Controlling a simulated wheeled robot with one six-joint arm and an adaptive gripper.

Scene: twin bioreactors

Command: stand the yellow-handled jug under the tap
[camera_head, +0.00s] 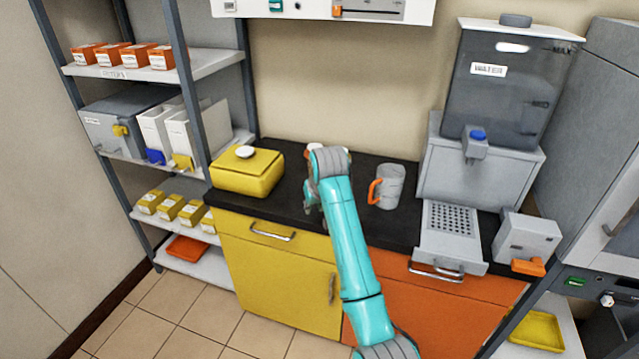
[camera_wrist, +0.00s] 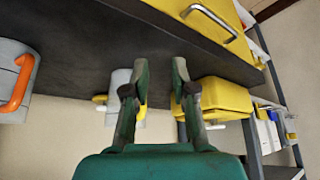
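The yellow-handled jug (camera_wrist: 119,79) shows in the wrist view as a grey body with a yellow handle (camera_wrist: 143,108), partly hidden behind the left finger. In the head view my arm covers its place on the counter. My gripper (camera_wrist: 155,78) is open, with its fingers apart and nothing held between them; the jug lies beyond them. In the head view the fingers are hidden by the arm. The tap (camera_head: 474,148), grey with a blue top, is on the front of the water tank (camera_head: 497,92). The perforated drip tray (camera_head: 428,246) below it is empty.
An orange-handled jug (camera_head: 391,187) stands on the dark counter (camera_head: 398,226) between my arm and the tank; it also shows in the wrist view (camera_wrist: 10,62). A yellow box (camera_head: 243,177) stands at left. A grey device with an orange lever (camera_head: 530,240) is right of the tray.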

